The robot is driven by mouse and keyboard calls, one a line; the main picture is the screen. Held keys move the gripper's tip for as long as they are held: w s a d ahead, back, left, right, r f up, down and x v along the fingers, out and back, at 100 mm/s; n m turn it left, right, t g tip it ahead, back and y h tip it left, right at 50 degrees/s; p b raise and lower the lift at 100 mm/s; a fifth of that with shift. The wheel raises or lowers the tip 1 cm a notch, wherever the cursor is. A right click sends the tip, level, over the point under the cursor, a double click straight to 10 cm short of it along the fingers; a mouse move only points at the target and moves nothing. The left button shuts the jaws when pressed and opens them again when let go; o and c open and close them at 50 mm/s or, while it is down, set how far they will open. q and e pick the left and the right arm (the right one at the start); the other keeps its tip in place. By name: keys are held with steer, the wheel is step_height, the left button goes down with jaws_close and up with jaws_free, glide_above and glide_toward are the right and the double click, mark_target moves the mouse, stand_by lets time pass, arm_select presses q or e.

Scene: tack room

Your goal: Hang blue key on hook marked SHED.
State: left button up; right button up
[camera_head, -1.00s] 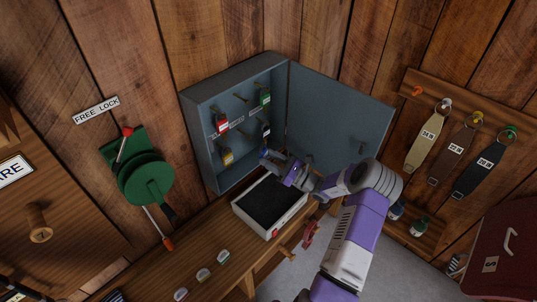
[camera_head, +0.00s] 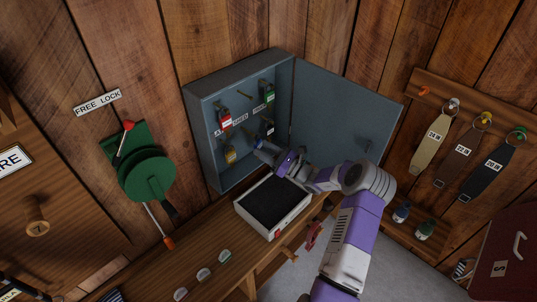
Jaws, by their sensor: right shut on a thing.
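The grey key cabinet (camera_head: 205,120) stands open on the wall. A label strip inside it reads SHED (camera_head: 240,117) in the middle. A bare brass hook (camera_head: 244,97) shows above that label. My right gripper (camera_head: 261,147) is at the cabinet's open front, just below the lower right key. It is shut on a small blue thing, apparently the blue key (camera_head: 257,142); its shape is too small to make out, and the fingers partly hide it. I cannot tell whether it touches a hook. My left gripper is not in view.
Red (camera_head: 225,121), green (camera_head: 269,94), yellow (camera_head: 230,154) and dark white-tagged (camera_head: 268,129) keys hang in the cabinet. Its door (camera_head: 345,110) stands open to the right. A dark-lined tray (camera_head: 242,211) sits on the shelf below.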

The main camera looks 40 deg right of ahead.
steer(key=shift+w+a+f+b, duration=0.15)
steer(key=shift+w+b, duration=0.5)
steer(key=shift+w, duration=0.65)
steer(key=shift+w+f+b, duration=0.3)
steer(key=shift+w, duration=0.3)
steer(key=o, duration=1.1)
steer(key=v, duration=0.7)
steer(key=shift+s, duration=0.3)
